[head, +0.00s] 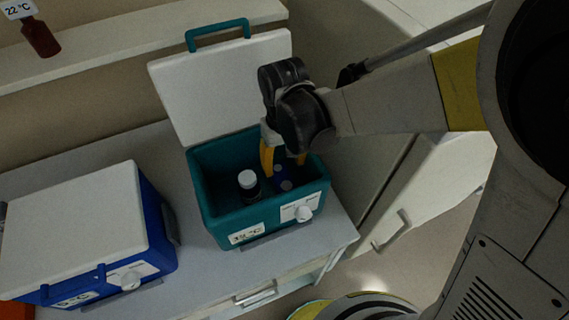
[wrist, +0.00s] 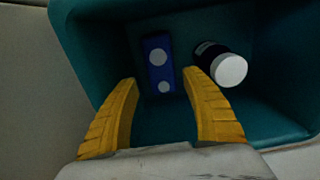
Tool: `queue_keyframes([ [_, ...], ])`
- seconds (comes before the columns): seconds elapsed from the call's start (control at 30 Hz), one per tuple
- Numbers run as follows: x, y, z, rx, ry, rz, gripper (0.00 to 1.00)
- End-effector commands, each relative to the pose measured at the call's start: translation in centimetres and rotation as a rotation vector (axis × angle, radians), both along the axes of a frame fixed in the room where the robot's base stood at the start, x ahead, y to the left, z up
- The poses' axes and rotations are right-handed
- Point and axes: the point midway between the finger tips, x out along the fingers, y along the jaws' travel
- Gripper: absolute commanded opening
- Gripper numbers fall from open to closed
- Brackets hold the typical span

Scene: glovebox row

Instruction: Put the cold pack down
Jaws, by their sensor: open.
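The cold pack looks to be the flat blue block with pale dots (wrist: 159,63) lying inside the teal cooler box (wrist: 85,60). It also shows in the head view (head: 281,178), partly behind my gripper. My gripper (wrist: 165,100) reaches into the box from above with its yellow fingers apart and nothing between them. In the wrist view the block lies just beyond the fingertips. In the head view my gripper (head: 283,160) is over the box's back right part. The box (head: 215,213) stands open, its white lid (head: 210,90) raised at the back.
A dark bottle with a white cap (head: 248,180) stands in the teal box, left of the block. A closed blue cooler with a white lid (head: 75,225) stands to the left on the grey bench (head: 150,145). A brown bottle (head: 40,38) sits on the shelf behind.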

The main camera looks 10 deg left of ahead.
Motion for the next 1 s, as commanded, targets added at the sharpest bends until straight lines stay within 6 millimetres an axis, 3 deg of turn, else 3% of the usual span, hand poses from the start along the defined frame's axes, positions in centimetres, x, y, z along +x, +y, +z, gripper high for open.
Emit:
queue_keyframes([
  [0.03,0.0,0.0,1.1,0.000,0.000,0.000,0.56],
  [0.2,0.0,0.0,2.7,0.000,0.000,0.000,0.56],
  [0.87,0.0,0.0,3.0,0.000,0.000,0.000,0.56],
  [1.0,0.0,-0.1,4.0,0.002,-0.003,-0.002,0.56],
])
